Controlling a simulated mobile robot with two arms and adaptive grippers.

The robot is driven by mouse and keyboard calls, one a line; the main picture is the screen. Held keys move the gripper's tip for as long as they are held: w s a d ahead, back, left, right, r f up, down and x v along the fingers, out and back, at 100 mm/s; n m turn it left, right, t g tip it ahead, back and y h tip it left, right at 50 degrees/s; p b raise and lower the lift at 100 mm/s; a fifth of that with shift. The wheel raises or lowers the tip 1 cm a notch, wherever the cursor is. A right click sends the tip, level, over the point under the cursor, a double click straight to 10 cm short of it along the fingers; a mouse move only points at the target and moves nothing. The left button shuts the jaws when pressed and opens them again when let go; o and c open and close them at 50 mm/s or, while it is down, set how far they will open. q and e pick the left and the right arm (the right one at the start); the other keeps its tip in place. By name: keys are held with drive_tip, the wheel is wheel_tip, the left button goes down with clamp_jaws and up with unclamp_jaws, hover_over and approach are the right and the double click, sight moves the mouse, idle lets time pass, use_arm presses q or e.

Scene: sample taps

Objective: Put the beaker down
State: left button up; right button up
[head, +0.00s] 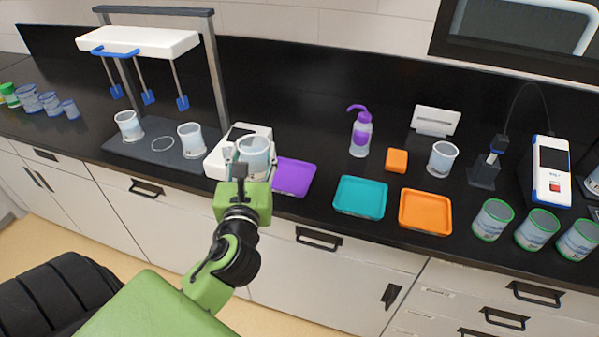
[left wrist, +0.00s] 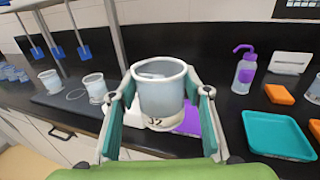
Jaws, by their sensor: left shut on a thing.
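My left gripper (head: 250,164) is shut on a clear beaker (head: 255,150), with one finger on each side of it. The beaker is upright. In the left wrist view the beaker (left wrist: 161,92) stands between the fingers (left wrist: 160,105) and bears a dark mark ending in 2 on its lower band. In the head view it overlaps the right part of a white bench device (head: 222,152) and is just left of the purple tray (head: 294,177). Whether its base touches anything is hidden by the gripper. My right gripper is not in view.
A stirrer stand (head: 160,150) with two beakers on its base is at the left. A teal tray (head: 361,198) and an orange tray (head: 426,212) lie to the right. A wash bottle (head: 361,135) and another beaker (head: 442,158) stand behind them. Several green-rimmed beakers are at the far right.

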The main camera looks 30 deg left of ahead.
use_arm(q)
drive_tip(key=shift+w+d+f+b, duration=0.1)
drive_tip(key=shift+w+f+b, duration=0.4)
drive_tip(key=shift+w+f, duration=5.85)
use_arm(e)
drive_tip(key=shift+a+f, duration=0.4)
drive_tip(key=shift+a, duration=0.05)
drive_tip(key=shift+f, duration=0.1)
use_arm(q)
drive_tip(key=o, duration=1.2)
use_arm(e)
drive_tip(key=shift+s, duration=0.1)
